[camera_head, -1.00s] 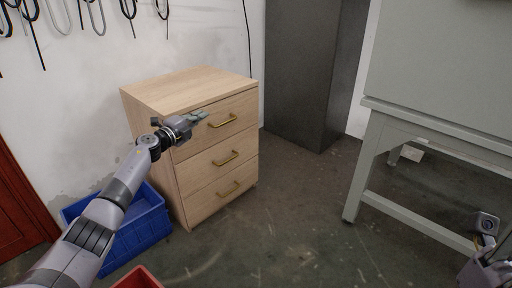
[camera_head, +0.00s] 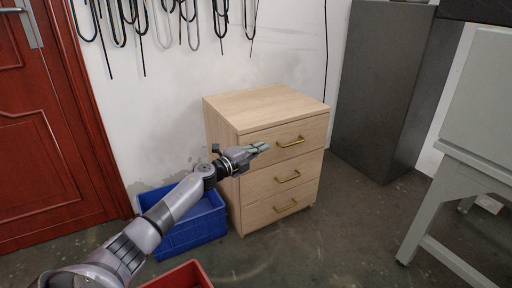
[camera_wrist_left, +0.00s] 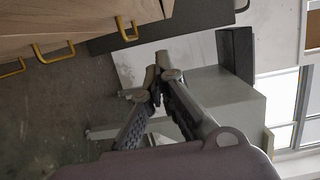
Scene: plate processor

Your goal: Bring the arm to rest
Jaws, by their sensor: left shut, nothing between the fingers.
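My left arm comes in from the lower left in the head view. My left gripper (camera_head: 258,148) is shut and empty, in front of the upper part of the wooden drawer cabinet (camera_head: 262,100). In the left wrist view the fingers of the left gripper (camera_wrist_left: 160,72) come together at their tips with nothing between them. The cabinet's drawers with brass handles show there at the upper left, apart from the fingers. My right gripper is not in the head view.
A blue crate (camera_head: 185,237) stands left of the cabinet, and a red crate (camera_head: 185,278) is at the bottom edge. A red door (camera_head: 45,150) is at the left. A dark grey cabinet (camera_head: 390,90) and a grey table (camera_head: 480,110) are at the right. Concrete floor (camera_head: 340,230) between them is clear.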

